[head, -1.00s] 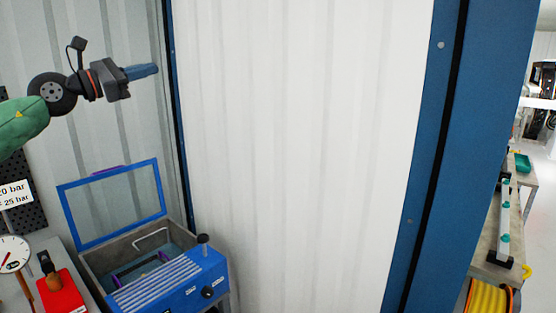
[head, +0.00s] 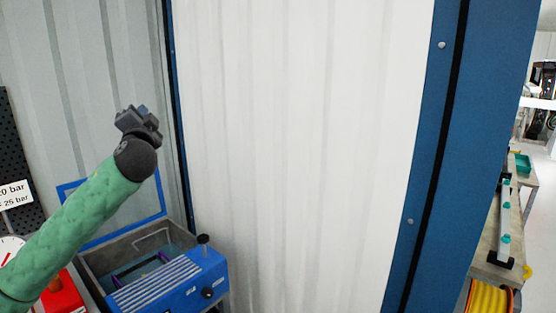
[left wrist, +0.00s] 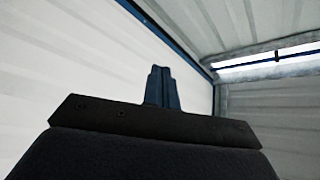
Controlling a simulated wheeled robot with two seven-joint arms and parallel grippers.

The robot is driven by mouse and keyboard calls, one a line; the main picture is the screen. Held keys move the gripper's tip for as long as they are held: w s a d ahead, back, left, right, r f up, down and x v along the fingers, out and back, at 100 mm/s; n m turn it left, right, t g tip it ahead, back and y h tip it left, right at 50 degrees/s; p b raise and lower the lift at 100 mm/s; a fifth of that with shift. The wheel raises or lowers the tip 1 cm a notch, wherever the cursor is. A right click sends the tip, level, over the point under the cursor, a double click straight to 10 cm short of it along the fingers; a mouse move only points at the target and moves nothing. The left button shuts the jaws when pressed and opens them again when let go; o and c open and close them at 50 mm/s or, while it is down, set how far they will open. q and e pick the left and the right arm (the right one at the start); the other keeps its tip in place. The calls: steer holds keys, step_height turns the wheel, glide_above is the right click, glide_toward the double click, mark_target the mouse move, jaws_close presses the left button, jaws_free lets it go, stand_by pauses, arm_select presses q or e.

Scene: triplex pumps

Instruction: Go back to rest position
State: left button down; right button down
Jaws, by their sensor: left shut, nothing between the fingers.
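My left arm with its green sleeve comes in from the lower left of the head view. My left gripper (head: 140,115) is raised above the blue bath and points away, so its fingers barely show there. In the left wrist view my left gripper (left wrist: 162,72) has its two blue fingers together, with nothing between them. It points up toward the wall and ceiling and touches nothing. My right gripper is in neither view.
A blue bath (head: 180,283) with an open clear lid (head: 68,188) stands below my left arm. A red block (head: 62,297) and a gauge (head: 10,246) are at lower left, partly behind the arm. A white corrugated wall (head: 300,150) and blue post (head: 430,150) stand ahead. A bench (head: 490,250) is at right.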

arm_select(q)
steer(key=s+d+f+n+g+h, duration=0.1)
steer(key=d+f+g, duration=0.15)
steer(key=f, duration=0.85)
steer(key=d+f+n+g+h, duration=0.15)
steer(key=f+g, duration=0.25)
steer(key=f, duration=0.8)
steer(key=s+d+f+g+h, duration=0.1)
steer(key=s+d+f+g, duration=0.15)
steer(key=f, duration=0.55)
steer(key=s+d+f+g+h, duration=0.15)
steer(key=s+f, duration=0.25)
steer(key=f, duration=0.5)
steer(key=s+d+f+g+h, duration=0.1)
steer(key=s+d+f, duration=0.25)
steer(key=f, duration=0.45)
steer(key=s+d+f+n+g+h, duration=0.1)
steer(key=s+d+f+n+g, duration=0.25)
steer(key=s+f, duration=1.45)
steer(key=s+d+f+g, duration=0.2)
steer(key=s+f, duration=0.4)
steer(key=s, duration=0.4)
steer(key=s+d+f+g, duration=0.2)
steer(key=s+f, duration=0.5)
steer(key=s, duration=0.4)
steer(key=shift+f+g+h, duration=0.25)
steer(key=shift+g+h, duration=0.05)
steer(key=shift+h, duration=0.1)
